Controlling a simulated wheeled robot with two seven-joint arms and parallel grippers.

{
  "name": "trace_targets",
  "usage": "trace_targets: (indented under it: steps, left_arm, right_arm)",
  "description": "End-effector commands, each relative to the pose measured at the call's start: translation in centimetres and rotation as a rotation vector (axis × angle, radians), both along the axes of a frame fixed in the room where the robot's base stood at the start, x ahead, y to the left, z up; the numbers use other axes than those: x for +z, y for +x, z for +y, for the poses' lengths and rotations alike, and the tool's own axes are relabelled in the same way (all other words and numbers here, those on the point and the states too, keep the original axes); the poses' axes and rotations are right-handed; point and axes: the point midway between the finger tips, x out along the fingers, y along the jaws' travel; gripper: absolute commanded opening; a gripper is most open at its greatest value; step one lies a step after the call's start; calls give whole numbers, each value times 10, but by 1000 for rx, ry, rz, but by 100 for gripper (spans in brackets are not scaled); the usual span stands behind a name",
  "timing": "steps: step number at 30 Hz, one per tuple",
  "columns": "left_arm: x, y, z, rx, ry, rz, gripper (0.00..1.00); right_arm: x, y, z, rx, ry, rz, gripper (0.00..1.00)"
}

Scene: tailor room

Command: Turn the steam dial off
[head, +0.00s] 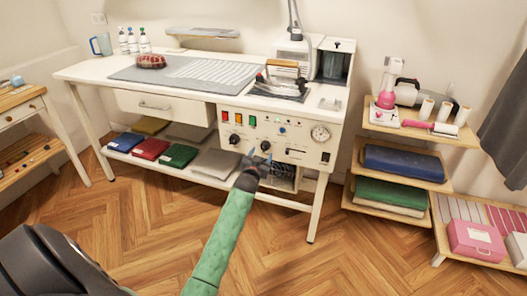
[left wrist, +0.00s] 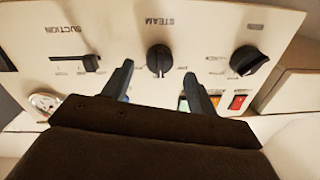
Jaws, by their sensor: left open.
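The steam dial (head: 265,146) is a black knob on the white front panel (head: 300,135) of the ironing table. In the left wrist view the steam dial (left wrist: 159,60) appears upside down under the label STEAM, its grip bar roughly upright in the picture. My left gripper (head: 259,158) is open, in front of the panel. Its two fingertips (left wrist: 158,69) stand on either side of the dial with a gap to each. I cannot tell how far they are from the panel. My right gripper is not in view.
Another black knob (left wrist: 250,60) and a suction slider (left wrist: 91,62) flank the dial. Lit switches (head: 238,118) and a round gauge (head: 320,133) are on the same panel. A shelf with folded cloth (head: 400,165) stands at right. The wooden floor in front is clear.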

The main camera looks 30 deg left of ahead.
Motion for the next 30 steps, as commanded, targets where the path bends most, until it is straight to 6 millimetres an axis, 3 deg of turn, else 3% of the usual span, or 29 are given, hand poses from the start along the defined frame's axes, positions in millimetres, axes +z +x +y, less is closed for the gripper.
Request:
trace_targets:
  steps: [9, 20, 27, 30]
  left_arm:
    - [0, 33, 10, 0, 0, 1, 58]
    - [-1, 38, 11, -1, 0, 1, 58]
    - [-1, 37, 11, -1, -1, 2, 15]
    - [-1, 37, 11, -1, -1, 2, 14]
  right_arm:
    - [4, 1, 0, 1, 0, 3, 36]
    - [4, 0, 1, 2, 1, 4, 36]
    - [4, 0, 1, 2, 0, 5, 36]
    - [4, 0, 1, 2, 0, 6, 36]
